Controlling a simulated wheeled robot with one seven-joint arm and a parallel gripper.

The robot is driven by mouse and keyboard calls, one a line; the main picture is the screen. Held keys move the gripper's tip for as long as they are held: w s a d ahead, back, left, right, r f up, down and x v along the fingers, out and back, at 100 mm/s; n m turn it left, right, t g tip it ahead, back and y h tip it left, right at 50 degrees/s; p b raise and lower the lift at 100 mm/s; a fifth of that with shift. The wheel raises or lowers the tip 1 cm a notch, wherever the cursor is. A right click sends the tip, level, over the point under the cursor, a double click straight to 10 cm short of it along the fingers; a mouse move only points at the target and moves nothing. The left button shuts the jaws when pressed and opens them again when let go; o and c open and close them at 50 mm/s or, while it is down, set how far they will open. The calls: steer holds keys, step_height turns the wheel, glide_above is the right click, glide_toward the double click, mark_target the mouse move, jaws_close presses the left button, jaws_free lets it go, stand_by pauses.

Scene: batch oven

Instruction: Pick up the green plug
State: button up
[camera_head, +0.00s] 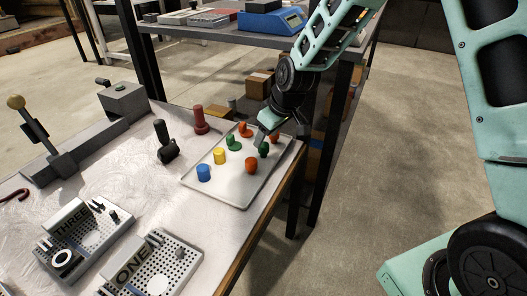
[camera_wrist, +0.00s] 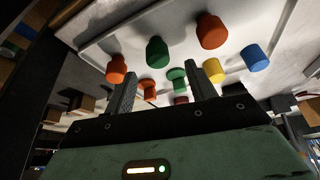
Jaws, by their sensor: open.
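A green plug (camera_head: 264,151) stands on the pale tray (camera_head: 232,193), near its right side. Another green piece (camera_head: 234,143), which looks wider at its base, stands further left on the tray. My gripper (camera_head: 267,126) is above the tray's far right part, just above and behind the nearer green plug. In the wrist view my gripper (camera_wrist: 160,70) has its two fingers apart, with nothing held between them. The nearer green plug (camera_wrist: 157,52) shows beyond the gap between the fingertips, and the other green piece (camera_wrist: 177,78) shows between the fingers. Contact cannot be told.
Orange pieces (camera_head: 251,165) (camera_head: 245,130), a yellow plug (camera_head: 219,156) and a blue plug (camera_head: 203,173) share the tray. Left of the tray stand a dark red peg (camera_head: 200,120) and a black handle (camera_head: 165,142). A shelf post (camera_head: 328,150) stands close behind my gripper.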

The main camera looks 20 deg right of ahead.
mark_target(264, 145)
steer(key=b+x, duration=0.1)
steer(key=x, duration=0.3)
steer(key=shift+s+d+f, duration=0.1)
steer(key=shift+d+f, duration=0.05)
steer(key=shift+f, duration=0.05)
steer(key=shift+w+f, duration=0.2)
steer(key=shift+f, duration=0.3)
steer(key=c, duration=1.1)
